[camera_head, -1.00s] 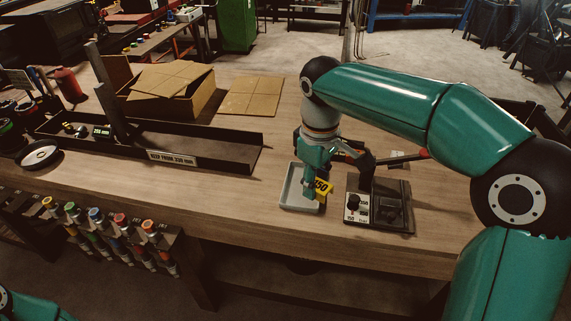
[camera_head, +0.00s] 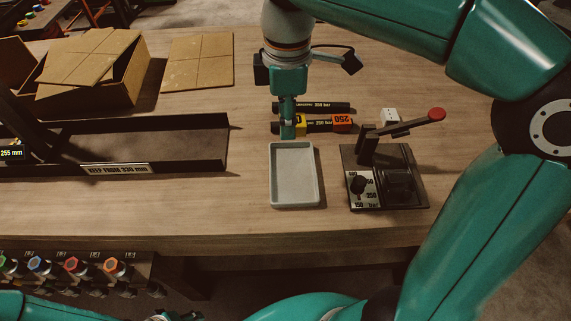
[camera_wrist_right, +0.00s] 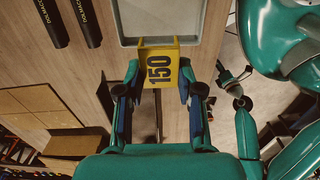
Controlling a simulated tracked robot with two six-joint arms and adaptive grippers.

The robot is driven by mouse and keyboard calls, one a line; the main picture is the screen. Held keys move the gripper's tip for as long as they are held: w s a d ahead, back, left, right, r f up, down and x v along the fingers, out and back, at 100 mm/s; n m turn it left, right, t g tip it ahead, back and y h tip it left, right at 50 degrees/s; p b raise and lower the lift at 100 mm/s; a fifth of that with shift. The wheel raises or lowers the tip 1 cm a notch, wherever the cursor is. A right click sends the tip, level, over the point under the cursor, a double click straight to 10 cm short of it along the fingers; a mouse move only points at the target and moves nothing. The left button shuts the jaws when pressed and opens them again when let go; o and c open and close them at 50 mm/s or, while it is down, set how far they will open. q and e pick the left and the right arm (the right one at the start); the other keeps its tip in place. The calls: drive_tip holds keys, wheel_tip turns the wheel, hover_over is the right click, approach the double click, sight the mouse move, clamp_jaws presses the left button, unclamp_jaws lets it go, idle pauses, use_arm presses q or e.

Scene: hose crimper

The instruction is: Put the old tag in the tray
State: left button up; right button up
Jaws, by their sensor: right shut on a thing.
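The old tag is a yellow piece marked 150 (camera_wrist_right: 159,70), seen large in the right wrist view. My right gripper (camera_wrist_right: 160,95) is shut on it, with a finger on each side. In the head view the gripper (camera_head: 288,132) points down by the back edge of the grey tray (camera_head: 294,176), and the tag (camera_head: 301,122) is partly hidden behind it. In the wrist view the tag's far end overlaps the tray's edge (camera_wrist_right: 122,42). Its height above the table is unclear. The visible tray floor is empty. Part of my left gripper (camera_head: 182,316) shows at the bottom edge; its jaws are unclear.
Black hoses (camera_head: 330,107), one with an orange 250 tag (camera_head: 342,123), lie behind the tray. A crimper with a red-knobbed lever (camera_head: 385,180) stands right of it. A long black trough (camera_head: 180,150) and cardboard box (camera_head: 95,70) are left.

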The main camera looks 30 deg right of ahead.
sight(287, 174)
wheel_tip(287, 174, down, 14)
drive_tip(key=shift+d+r+b, duration=0.1)
drive_tip(key=shift+b, duration=0.3)
drive_tip(key=shift+o, duration=1.4)
drive_tip(key=o, duration=0.5)
drive_tip(key=shift+c, duration=0.2)
wheel_tip(287, 174, up, 12)
drive_tip(key=shift+p, duration=0.45)
